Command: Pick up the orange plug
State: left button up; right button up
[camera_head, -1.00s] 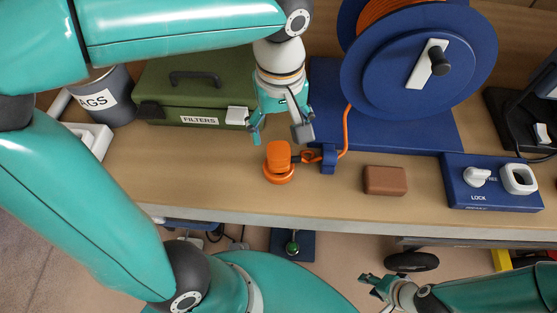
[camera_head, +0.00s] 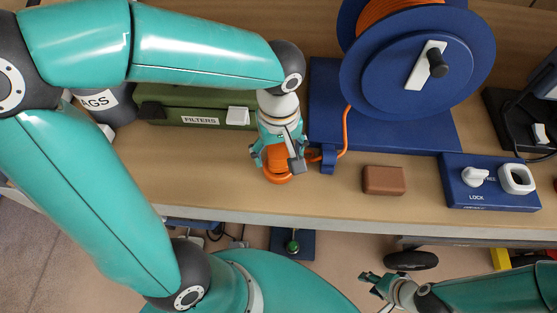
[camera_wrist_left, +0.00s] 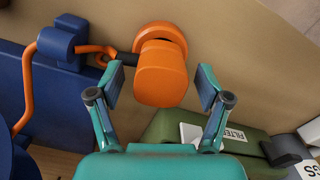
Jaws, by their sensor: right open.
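The orange plug (camera_head: 276,178) stands on its round base on the bench, left of the blue reel's stand. In the left wrist view the plug (camera_wrist_left: 161,72) shows its blocky body, with a dark cable end on its left side. My left gripper (camera_head: 279,163) is over the plug in the head view and partly hides it. In the left wrist view my left gripper (camera_wrist_left: 162,88) is open, with one finger on either side of the plug's near part and gaps visible. My right gripper (camera_head: 370,284) is open and empty, low in front of the bench.
The blue cable reel (camera_head: 400,90) stands right of the plug, its orange cable running through a blue clip (camera_head: 328,158). A green filters box (camera_head: 200,112) is behind left. A brown block (camera_head: 384,180) and blue lock panel (camera_head: 490,198) lie right. Bench left of the plug is clear.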

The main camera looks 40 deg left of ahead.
pick_arm(q)
jog(key=c, duration=1.2)
jog(key=shift+r, duration=0.1)
